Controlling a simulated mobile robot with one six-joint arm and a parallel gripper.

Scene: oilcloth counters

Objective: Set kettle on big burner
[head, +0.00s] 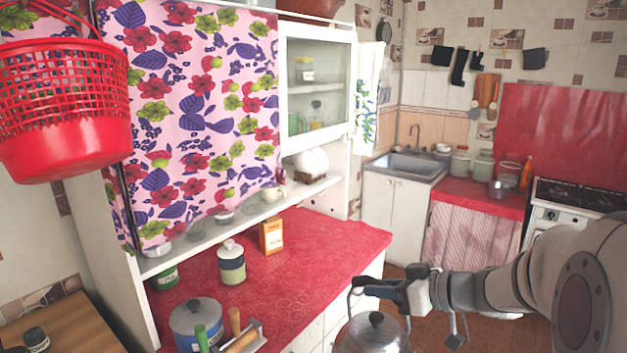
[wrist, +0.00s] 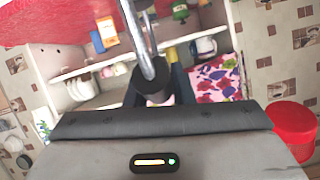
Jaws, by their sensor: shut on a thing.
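A metal kettle (head: 370,338) with a dark lid knob hangs at the bottom of the head view, cut off by the frame's lower edge. My gripper (head: 362,288) is shut on the kettle's handle, above its lid. In the wrist view, the handle's shiny bar (wrist: 143,40) runs up from between the fingers of my gripper (wrist: 155,85). The kettle's body is not clear there. The white stove (head: 548,217) stands at the far right with a dark hob (head: 580,194) on top. My gripper and the kettle are well apart from it. Which burner is big cannot be told.
A red-covered counter (head: 315,243) with a jar (head: 231,262), a box (head: 271,236) and a blue-grey pot (head: 196,322) lies left of the kettle. Jars and an orange bottle (head: 526,172) stand left of the stove. Some floor (head: 420,333) is bare.

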